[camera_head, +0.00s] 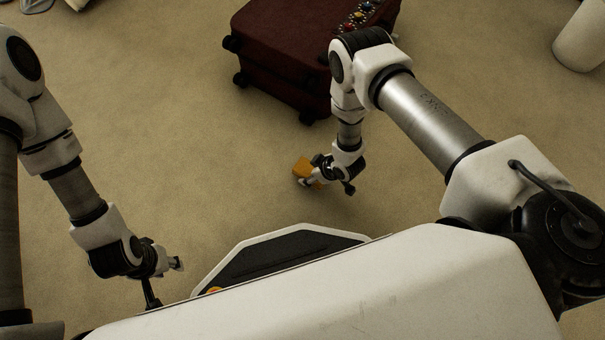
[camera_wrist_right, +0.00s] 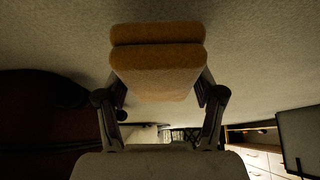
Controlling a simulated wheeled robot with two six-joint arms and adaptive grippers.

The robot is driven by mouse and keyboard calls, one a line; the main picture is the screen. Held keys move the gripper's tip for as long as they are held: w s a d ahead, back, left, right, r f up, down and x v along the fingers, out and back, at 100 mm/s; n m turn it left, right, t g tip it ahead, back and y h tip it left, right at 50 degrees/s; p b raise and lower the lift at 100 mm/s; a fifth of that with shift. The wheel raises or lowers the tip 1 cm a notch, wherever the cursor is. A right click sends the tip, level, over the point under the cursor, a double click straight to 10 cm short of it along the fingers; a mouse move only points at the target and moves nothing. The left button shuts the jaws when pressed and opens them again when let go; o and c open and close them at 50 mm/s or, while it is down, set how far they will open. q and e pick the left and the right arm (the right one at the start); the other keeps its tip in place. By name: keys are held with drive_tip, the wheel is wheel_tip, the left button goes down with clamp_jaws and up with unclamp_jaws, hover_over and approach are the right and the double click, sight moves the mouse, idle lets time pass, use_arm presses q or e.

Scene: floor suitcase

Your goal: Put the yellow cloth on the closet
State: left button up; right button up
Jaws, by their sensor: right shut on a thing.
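The yellow cloth (camera_head: 302,168) looks like a folded, thick orange-yellow block. It also shows in the right wrist view (camera_wrist_right: 158,65), between the two fingers of my right gripper (camera_head: 312,181). My right gripper is shut on the cloth, near the middle of the head view, in front of my base. My left gripper (camera_head: 178,264) hangs at the lower left, apart from the cloth; whether its fingers are open is too small to tell. A piece of furniture with light drawers (camera_wrist_right: 262,160), possibly the closet, shows at the lower right of the right wrist view.
A dark red suitcase (camera_head: 280,50) lies on the carpet beyond my right gripper. A white cylindrical bin (camera_head: 581,38) stands at the upper right. Pale items (camera_head: 38,5) lie at the top left edge. The carpet (camera_head: 170,100) left of the suitcase is clear.

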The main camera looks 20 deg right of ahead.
sight(303, 175)
drive_tip(key=shift+w+a+f+b, duration=0.2)
drive_tip(key=shift+w+a, duration=0.2)
drive_tip(key=shift+a, duration=0.25)
drive_tip(key=shift+w+a+f+b, duration=0.15)
drive_tip(key=shift+w+a, duration=0.2)
drive_tip(key=shift+a, duration=0.25)
wheel_tip(303, 175, down, 4)
drive_tip(key=b, duration=0.2)
drive_tip(key=shift+r+b, duration=0.25)
drive_tip(key=shift+b, duration=0.05)
drive_tip(key=shift+r, duration=0.25)
drive_tip(key=shift+c, duration=0.4)
use_arm(q)
wheel_tip(303, 175, down, 4)
drive_tip(key=shift+w+r, duration=0.1)
use_arm(e)
drive_tip(key=shift+f, duration=0.15)
drive_tip(key=o, duration=1.1)
drive_tip(key=p+v, duration=0.7)
drive_tip(key=v, duration=0.5)
drive_tip(key=shift+r, duration=0.2)
use_arm(q)
wheel_tip(303, 175, up, 6)
drive_tip(key=shift+r, duration=0.25)
